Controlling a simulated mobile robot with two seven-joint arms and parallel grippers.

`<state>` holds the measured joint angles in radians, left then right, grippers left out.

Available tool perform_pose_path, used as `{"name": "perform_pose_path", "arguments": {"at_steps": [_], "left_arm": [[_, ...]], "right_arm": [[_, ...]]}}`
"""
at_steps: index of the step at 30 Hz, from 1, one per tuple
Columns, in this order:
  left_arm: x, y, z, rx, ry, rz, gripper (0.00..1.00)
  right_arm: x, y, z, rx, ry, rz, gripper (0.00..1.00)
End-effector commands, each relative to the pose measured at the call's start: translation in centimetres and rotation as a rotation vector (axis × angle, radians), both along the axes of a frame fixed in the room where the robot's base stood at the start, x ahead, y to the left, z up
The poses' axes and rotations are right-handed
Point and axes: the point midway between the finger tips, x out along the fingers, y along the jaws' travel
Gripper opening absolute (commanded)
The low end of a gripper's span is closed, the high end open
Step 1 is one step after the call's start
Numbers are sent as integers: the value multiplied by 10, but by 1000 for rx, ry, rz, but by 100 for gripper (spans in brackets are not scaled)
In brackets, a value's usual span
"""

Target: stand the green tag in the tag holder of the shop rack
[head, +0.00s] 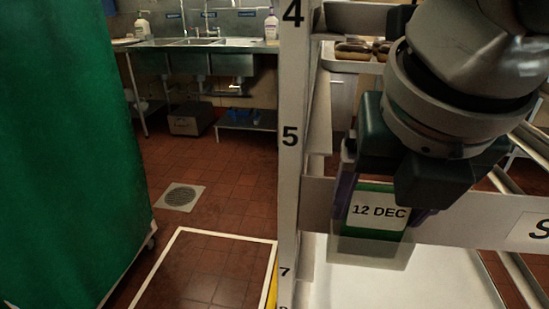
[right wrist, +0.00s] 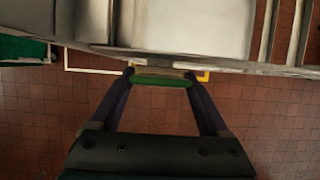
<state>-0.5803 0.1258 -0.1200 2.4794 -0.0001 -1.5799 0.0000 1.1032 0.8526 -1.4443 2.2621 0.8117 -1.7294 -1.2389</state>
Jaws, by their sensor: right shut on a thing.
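The green tag (head: 377,212), with a white "12 DEC" label, is upright between the purple fingers of my right gripper (head: 382,196), which is shut on it. In the right wrist view, the tag (right wrist: 161,81) shows as a green edge between the fingertips (right wrist: 160,76). The clear tag holder (head: 368,256) is on the crossbar of the white shop rack (head: 290,200). The tag's lower edge overlaps the holder's upper part in the head view; I cannot tell whether it is inside or in front. My left gripper is not in view.
The rack's numbered post stands just left of my gripper. A tray of doughnuts (head: 353,50) sits on a higher level, and a pale tray (head: 400,285) lies below. A green covered trolley (head: 70,150) stands at left. Sinks (head: 205,45) are far back. Tiled floor is open between.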

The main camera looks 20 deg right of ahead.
Motion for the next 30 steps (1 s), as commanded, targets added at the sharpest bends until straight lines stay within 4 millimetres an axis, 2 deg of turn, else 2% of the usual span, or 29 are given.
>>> {"name": "perform_pose_path", "arguments": {"at_steps": [6, 7, 12, 19, 22, 26, 30], "left_arm": [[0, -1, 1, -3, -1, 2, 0], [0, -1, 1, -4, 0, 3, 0], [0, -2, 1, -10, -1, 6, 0], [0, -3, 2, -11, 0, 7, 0], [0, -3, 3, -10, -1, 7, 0], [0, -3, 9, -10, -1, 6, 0], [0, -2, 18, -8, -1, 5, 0]], "right_arm": [[0, 0, -2, 1, 2, 0, 25], [0, 0, -2, 1, 2, 0, 80], [0, 0, -2, 1, 1, 0, 99], [0, 0, -1, 1, 0, 0, 100], [0, 1, 5, 1, -2, 1, 100], [-7, 6, 25, 4, -4, 3, 100], [-18, 13, 56, 4, -4, 6, 100]]}}
